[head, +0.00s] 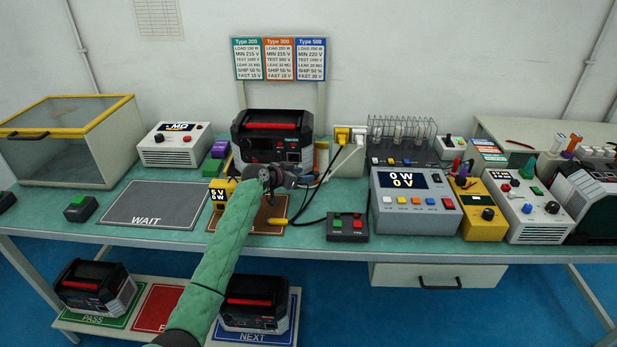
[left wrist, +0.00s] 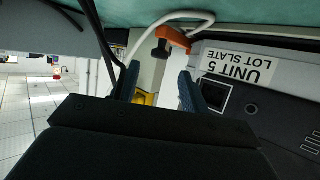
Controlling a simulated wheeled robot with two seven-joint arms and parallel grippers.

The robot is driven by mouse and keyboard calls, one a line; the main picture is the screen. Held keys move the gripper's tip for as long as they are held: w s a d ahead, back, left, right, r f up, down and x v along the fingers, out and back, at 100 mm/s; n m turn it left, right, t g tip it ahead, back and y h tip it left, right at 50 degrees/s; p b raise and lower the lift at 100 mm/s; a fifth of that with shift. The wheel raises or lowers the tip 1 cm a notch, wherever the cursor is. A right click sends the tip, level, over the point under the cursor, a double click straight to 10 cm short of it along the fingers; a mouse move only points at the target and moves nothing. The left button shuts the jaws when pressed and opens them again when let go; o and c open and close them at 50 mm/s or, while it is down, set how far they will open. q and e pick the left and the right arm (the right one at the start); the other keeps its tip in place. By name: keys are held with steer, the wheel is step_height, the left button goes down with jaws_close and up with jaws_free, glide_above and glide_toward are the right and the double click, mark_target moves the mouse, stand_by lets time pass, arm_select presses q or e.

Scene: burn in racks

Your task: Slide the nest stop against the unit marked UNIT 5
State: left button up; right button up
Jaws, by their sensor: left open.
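The unit marked UNIT 5 (left wrist: 252,92), a dark and grey case with a white label, fills the right of the left wrist view, upside down. In the head view the unit (head: 272,127) stands behind my left gripper (head: 284,180). An orange piece with a dark knob (left wrist: 173,38), apparently the nest stop, shows by the unit's upper-left edge in the wrist view; whether it touches the unit, I cannot tell. My left gripper, also in the wrist view (left wrist: 160,88), is open with blue fingers apart and empty, close beside the unit. My right gripper is not in view.
A white cable (left wrist: 185,17) and black cables run close by the gripper. A button box (head: 347,227) and a meter (head: 416,200) stand to the right. The grey WAIT mat (head: 167,204) at left is clear.

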arm_select(q)
steer(key=shift+v, duration=1.3)
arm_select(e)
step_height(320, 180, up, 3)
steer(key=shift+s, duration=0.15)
